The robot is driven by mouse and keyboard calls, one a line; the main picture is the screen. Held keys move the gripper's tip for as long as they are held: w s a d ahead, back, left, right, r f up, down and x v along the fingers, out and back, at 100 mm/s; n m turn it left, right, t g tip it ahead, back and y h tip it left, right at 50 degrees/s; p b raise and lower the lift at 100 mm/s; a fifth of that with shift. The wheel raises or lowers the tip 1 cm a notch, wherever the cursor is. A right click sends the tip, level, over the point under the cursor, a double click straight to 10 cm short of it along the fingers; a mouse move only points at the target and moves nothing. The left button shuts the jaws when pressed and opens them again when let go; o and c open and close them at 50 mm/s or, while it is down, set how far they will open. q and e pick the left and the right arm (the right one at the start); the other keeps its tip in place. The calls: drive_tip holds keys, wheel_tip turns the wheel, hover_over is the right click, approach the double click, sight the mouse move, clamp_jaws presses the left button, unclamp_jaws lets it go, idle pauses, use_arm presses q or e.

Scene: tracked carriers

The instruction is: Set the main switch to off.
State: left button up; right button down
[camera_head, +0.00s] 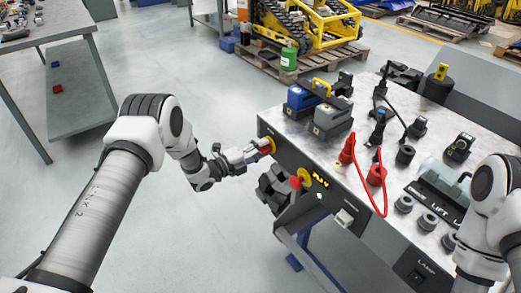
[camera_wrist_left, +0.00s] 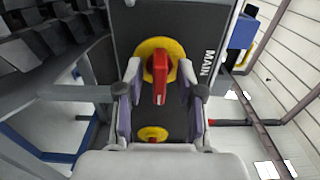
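The main switch is a red rotary handle (camera_wrist_left: 160,78) on a round yellow plate (camera_wrist_left: 145,51), on a dark panel marked MAIN (camera_wrist_left: 208,62). In the left wrist view the handle points down the picture, with a white mark at its tip. My left gripper (camera_wrist_left: 162,96) is open, one finger on each side of the handle, with gaps showing. In the head view my left gripper (camera_head: 262,149) is at the console's left front face and partly covers the switch. My right arm shows at the right edge; its gripper is out of view.
Blue (camera_head: 299,98) and grey (camera_head: 331,118) blocks and a red cable (camera_head: 362,177) are on top. Floor left of the console is clear.

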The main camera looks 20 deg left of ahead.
use_arm(q)
clamp_jaws()
drive_tip(key=n+b, duration=0.1)
drive_tip(key=n, duration=0.3)
drive_tip(key=shift+f, duration=0.1)
drive_tip(key=n+b, duration=0.1)
drive_tip(key=n, duration=0.8)
drive_tip(key=shift+n, duration=0.3)
drive_tip(key=shift+n+b, duration=0.35)
drive_tip(key=shift+n, duration=1.75)
